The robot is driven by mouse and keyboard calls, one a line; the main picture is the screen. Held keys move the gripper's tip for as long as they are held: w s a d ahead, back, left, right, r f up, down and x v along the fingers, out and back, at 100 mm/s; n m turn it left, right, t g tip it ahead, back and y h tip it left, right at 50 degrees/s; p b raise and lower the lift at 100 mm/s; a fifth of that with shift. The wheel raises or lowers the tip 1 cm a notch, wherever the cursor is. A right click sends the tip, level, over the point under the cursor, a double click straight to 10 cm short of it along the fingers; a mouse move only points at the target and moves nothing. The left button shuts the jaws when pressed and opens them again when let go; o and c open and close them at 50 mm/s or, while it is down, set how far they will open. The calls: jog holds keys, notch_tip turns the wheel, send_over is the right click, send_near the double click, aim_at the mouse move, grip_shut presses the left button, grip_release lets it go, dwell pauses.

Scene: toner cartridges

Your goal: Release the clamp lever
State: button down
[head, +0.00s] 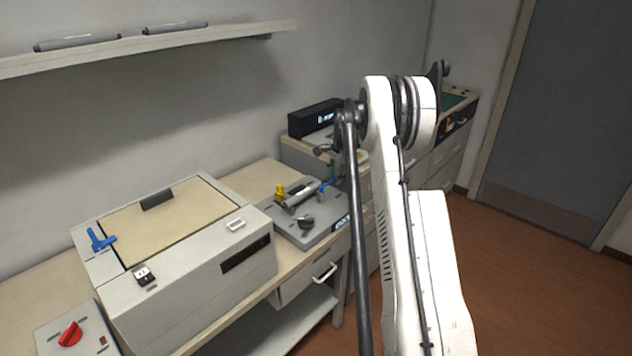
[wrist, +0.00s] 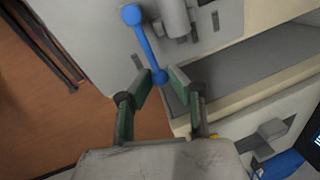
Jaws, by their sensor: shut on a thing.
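The clamp lever (wrist: 145,43) is a blue rod with a round knob at each end, on a light grey fixture plate. In the wrist view my gripper (wrist: 160,80) has its two green-grey fingers on either side of the lever's near knob and is shut on it. In the head view the blue lever (head: 327,187) shows at the right end of a grey cylinder (head: 302,195) on the fixture (head: 285,228). My arm stands in front and hides part of that area. A yellow piece (head: 280,192) stands at the cylinder's left.
A large grey machine (head: 190,270) with another blue handle (head: 100,240) stands left of the fixture. A red knob box (head: 70,335) is at the lower left. A black display unit (head: 314,118) stands behind. A drawer (head: 310,278) is below the fixture.

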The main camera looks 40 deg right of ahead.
jog(key=c, duration=1.6)
grip_release()
jog(key=shift+r, duration=0.1)
jog(key=r, duration=0.4)
jog(key=s+r, duration=0.1)
jog(key=r, duration=0.2)
jog(key=s+r, duration=0.1)
jog(key=r, duration=0.3)
jog(key=shift+s+r, duration=0.2)
jog(key=shift+r, duration=0.15)
